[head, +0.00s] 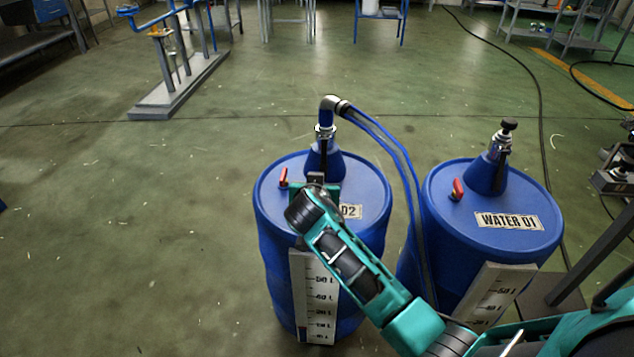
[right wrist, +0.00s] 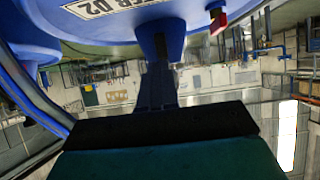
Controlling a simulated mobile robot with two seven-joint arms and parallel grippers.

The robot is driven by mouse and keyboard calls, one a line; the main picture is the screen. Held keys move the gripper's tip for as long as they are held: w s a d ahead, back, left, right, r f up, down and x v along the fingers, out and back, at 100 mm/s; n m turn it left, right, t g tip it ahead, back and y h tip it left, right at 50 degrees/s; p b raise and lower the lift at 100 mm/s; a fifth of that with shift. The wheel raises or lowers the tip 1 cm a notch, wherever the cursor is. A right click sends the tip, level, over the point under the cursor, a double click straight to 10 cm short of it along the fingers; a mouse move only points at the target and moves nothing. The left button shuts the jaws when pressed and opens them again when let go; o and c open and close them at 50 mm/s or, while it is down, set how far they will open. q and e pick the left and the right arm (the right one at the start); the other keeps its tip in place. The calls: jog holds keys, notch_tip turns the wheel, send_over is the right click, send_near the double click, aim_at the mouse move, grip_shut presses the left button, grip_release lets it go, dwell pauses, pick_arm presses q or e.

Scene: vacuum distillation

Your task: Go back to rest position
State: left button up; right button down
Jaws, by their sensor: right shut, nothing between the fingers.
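The blue drum labelled 02 (head: 268,215) stands upright, with a blue cone neck (head: 314,160), a metal elbow fitting (head: 329,107) and a red valve handle (head: 283,177). My teal right arm reaches over it from the lower right. My right gripper (head: 323,162) is shut and empty at the front of the cone neck; I cannot tell whether it touches it. In the right wrist view its shut fingers (right wrist: 160,48) show before the upside-down drum top (right wrist: 110,25), with the red handle (right wrist: 217,20) to the right. My left gripper is not in view.
The blue drum WATER 01 (head: 540,235), with a black-knobbed valve (head: 508,127), stands close on the right. Blue hoses (head: 395,150) run from the elbow fitting down between the drums. A grey stand base (head: 180,88) is at the upper left. The left floor is mostly clear.

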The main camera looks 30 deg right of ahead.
jog(key=s+a+f+n+y, duration=0.2)
jog(key=s+a+n+y, duration=0.15)
jog(key=s, duration=0.45)
jog(key=s+a+f+n+y, duration=0.2)
jog(key=s+a+y, duration=0.15)
jog(key=s, duration=0.45)
jog(key=s+a+f+n+y, duration=0.2)
jog(key=s+a+f+n, duration=0.15)
jog(key=s, duration=0.45)
pick_arm(q)
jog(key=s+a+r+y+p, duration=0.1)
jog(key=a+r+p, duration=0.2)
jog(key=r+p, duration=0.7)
jog(key=p, duration=0.4)
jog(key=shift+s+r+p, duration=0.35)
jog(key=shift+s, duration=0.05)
pick_arm(e)
notch_tip(320, 180, up, 11)
jog(key=s+d, duration=0.1)
jog(key=d, duration=0.1)
jog(key=shift+s+t+h, duration=0.3)
jog(key=shift+s, duration=0.1)
jog(key=shift+d, duration=0.1)
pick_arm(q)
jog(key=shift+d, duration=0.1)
pick_arm(e)
jog(key=c, duration=1.8)
grip_release()
